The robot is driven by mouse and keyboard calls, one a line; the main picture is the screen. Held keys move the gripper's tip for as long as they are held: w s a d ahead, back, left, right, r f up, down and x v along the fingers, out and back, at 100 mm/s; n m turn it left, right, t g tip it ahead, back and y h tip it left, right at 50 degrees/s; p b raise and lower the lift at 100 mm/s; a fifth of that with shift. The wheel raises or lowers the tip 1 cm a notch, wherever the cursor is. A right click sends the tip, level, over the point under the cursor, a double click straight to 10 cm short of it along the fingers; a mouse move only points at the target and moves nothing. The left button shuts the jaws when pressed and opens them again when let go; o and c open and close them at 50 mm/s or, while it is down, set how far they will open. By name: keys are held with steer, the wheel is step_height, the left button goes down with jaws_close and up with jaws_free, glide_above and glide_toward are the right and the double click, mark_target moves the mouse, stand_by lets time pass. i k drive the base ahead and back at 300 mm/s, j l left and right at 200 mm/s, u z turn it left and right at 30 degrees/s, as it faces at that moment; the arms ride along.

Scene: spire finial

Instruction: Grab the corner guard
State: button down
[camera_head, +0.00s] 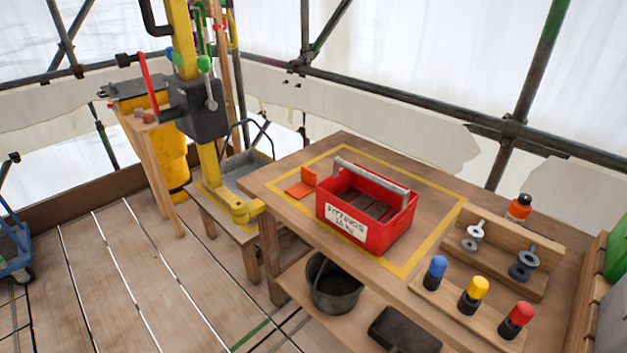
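An orange angled piece (307,178), which looks like the corner guard, sits on the wooden bench (425,284) near its left end. It has one flat face and one raised face. It lies just left of a red tote (372,236) marked "FITTINGS", inside the yellow taped outline. I cannot tell whether it touches the tote. My gripper is not in view.
The tote has a raised grey handle (370,172). Blue, yellow and red-capped items (473,294) and a wooden rack (508,256) with metal fittings stand at the right. A yellow post (209,165) rises left of the bench. Floor boards (110,270) at left are clear.

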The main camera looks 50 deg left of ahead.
mark_target(308, 183)
steer(key=u, duration=1.7)
steer(key=i+j+z, duration=0.2)
steer(key=j, duration=0.35)
steer(key=i+j+z, duration=0.15)
steer(key=j, duration=0.4)
steer(key=i+j+z, duration=0.2)
steer(key=j, duration=0.35)
steer(key=i+j+z, duration=0.15)
steer(key=j, duration=0.45)
steer(key=j+z, duration=0.2)
steer(key=j, duration=0.4)
steer(key=i+l, duration=0.15)
steer(key=i, duration=0.2)
steer(key=i+l+z, duration=0.1)
steer(key=i, duration=0.25)
